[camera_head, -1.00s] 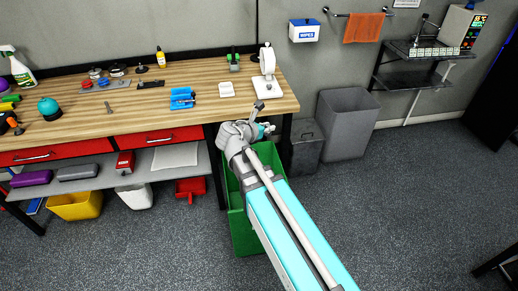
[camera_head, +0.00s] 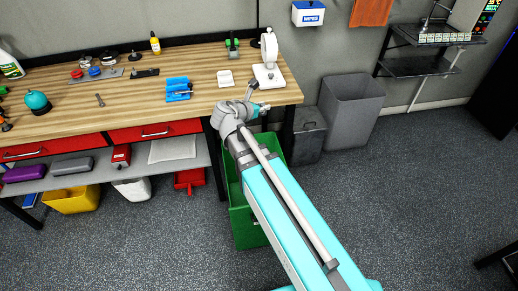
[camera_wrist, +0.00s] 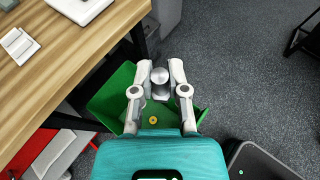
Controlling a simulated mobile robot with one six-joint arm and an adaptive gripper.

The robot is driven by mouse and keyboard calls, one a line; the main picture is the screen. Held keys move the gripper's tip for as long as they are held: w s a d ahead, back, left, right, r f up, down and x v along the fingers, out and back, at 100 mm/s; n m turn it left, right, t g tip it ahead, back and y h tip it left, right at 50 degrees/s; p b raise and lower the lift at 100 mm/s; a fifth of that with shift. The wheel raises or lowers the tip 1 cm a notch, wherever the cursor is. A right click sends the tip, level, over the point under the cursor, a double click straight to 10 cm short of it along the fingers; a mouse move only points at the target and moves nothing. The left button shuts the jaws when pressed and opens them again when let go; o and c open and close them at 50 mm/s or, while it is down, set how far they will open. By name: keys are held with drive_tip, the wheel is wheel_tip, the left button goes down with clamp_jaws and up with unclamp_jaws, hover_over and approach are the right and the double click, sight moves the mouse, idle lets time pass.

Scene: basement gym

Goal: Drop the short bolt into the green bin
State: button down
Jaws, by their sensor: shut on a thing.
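The short bolt (camera_wrist: 160,76) is a silver metal piece, seen nearly end-on between my fingertips in the wrist view. My gripper (camera_wrist: 160,84) is shut on it, pointing down with the green bin (camera_wrist: 112,92) beneath. The bolt appears over the bin's opening; its exact height cannot be told. In the head view, the green bin (camera_head: 246,232) stands on the floor by the bench's right end, partly hidden by my arm. The fingertips and held bolt are not clear there. A small yellow ring-like thing (camera_wrist: 153,120) shows within the bin.
The wooden bench (camera_head: 140,115) borders the bin on the left, with a bolt-like metal piece (camera_head: 100,100) lying on it. A dark lidded bin (camera_head: 308,135) and a grey bin (camera_head: 350,110) stand to the right. Floor at right is mostly clear.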

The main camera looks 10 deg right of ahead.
drive_tip(key=shift+w+d, duration=0.1)
drive_tip(key=shift+d, duration=0.1)
drive_tip(key=shift+f+b, duration=0.45)
drive_tip(key=shift+b, duration=0.05)
drive_tip(key=w+f+b, duration=0.4)
drive_tip(key=f+b, duration=0.8)
drive_tip(key=w+f+b, duration=0.5)
drive_tip(key=f+b, duration=0.7)
drive_tip(key=w+f+b, duration=0.4)
drive_tip(key=f+b, duration=0.8)
drive_tip(key=shift+w+d+f+b, duration=0.3)
drive_tip(key=shift+d+f+b, duration=0.05)
drive_tip(key=shift+d+f, duration=0.05)
wheel_tip(320, 180, down, 6)
drive_tip(key=b, duration=0.6)
drive_tip(key=c, duration=0.6)
unclamp_jaws()
drive_tip(key=shift+o, duration=0.2)
